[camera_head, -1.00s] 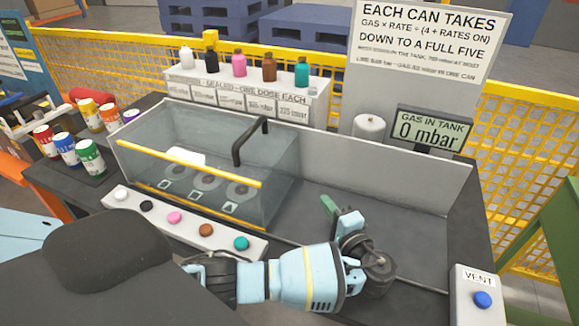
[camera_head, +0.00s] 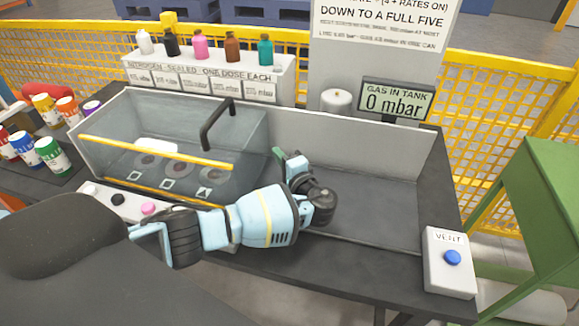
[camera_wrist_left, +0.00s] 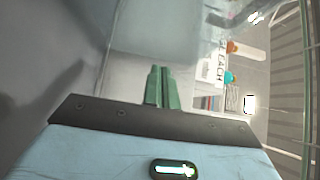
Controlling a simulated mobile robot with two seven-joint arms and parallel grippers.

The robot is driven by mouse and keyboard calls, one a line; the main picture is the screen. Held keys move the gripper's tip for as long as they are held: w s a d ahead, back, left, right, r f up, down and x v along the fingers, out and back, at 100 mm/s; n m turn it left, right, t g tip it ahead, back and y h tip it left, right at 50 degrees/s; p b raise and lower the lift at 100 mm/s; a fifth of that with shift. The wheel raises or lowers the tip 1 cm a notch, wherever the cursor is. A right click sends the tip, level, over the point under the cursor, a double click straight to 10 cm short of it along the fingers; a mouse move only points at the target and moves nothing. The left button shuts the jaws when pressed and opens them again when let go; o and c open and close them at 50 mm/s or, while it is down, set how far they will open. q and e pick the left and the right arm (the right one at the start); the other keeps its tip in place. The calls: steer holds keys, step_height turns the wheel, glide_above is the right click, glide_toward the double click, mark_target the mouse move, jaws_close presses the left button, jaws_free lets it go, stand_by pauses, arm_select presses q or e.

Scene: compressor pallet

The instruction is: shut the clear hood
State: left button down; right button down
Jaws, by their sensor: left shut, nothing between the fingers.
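The clear hood (camera_head: 185,125) is a see-through box over the tank at the left of the bench. A black bar handle (camera_head: 217,125) is on its right part. Its upper yellow front edge (camera_head: 155,151) stands above a lower yellow strip (camera_head: 150,190), so it looks raised; the exact angle is hard to tell. My left gripper (camera_head: 288,162) is just right of the hood's right end, apart from the handle. Its green fingers, also in the left wrist view (camera_wrist_left: 161,88), are together and empty. My right gripper is not in view.
Several bottles (camera_head: 200,47) stand on a white shelf behind the hood. Coloured cans (camera_head: 48,152) stand at the left. A button strip (camera_head: 118,199) runs along the hood's front. A vent box (camera_head: 450,262) is at the bench's right end. Bare bench (camera_head: 375,205) lies right of the gripper.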

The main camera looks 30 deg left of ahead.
mark_target(255, 154)
arm_select(q)
steer(key=shift+s+a+r, duration=0.1)
steer(key=shift+s+a, duration=0.1)
steer(key=shift+a, duration=0.4)
steer(key=shift+s+a+r, duration=0.1)
steer(key=shift+s+a, duration=0.05)
steer(key=shift+a, duration=0.45)
steer(key=shift+s+a+f+p, duration=0.15)
steer(key=shift+a+f+p, duration=0.05)
steer(key=shift+a+p, duration=0.2)
steer(key=shift+s+a, duration=0.25)
steer(key=shift+a, duration=0.7)
steer(key=shift+s+a, duration=0.2)
steer(key=shift+a, duration=0.75)
